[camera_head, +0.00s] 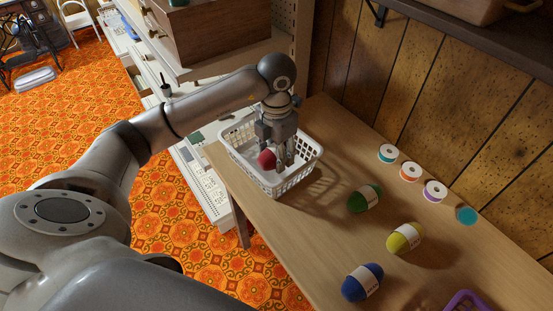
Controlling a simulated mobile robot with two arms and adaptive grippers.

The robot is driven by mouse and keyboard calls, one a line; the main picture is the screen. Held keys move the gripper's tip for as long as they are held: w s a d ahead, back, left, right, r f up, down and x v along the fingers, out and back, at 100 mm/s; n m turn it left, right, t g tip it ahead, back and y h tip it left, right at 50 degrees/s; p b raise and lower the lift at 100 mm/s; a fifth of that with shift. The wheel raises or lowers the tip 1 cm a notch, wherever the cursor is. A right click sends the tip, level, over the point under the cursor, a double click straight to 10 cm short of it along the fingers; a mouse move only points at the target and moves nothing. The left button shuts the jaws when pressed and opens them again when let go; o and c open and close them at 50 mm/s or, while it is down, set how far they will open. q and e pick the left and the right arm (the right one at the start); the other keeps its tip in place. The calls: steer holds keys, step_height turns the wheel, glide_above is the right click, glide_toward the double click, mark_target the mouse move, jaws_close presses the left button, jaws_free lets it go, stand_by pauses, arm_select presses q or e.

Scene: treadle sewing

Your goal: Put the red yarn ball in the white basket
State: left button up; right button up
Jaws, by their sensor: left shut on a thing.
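The white basket (289,181) stands on the wooden table, at the table's far left end. My left gripper (277,160) points down into the basket from above, with its fingers inside the rim. It is shut on the red yarn ball (266,158), which is within the basket's opening. The gripper hides part of the ball, and I cannot tell whether the ball touches the basket floor. My right gripper is not in view.
Green (364,198), yellow (405,237) and blue (362,283) yarn balls lie on the table (309,244). Several thread spools (410,172) line the wall side. A shelf with a wooden box (215,35) stands behind.

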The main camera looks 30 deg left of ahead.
arm_select(q)
steer(key=w+f, duration=0.1)
steer(key=w+a+f, duration=0.1)
steer(key=f, duration=0.1)
steer(key=w+a+f, duration=0.1)
steer(key=shift+f, duration=0.25)
steer(key=shift+w+a+f, duration=0.2)
steer(key=shift+w+f, duration=0.25)
steer(key=shift+f, duration=0.2)
step_height(320, 180, down, 3)
steer(key=shift+p, duration=0.6)
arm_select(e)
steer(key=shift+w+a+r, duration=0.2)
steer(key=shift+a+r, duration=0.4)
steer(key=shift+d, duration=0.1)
arm_select(q)
steer(key=shift+f, duration=0.25)
steer(key=o, duration=0.9)
steer(key=shift+o, duration=0.2)
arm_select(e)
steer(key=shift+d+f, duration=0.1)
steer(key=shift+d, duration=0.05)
arm_select(q)
steer(key=shift+r, duration=0.1)
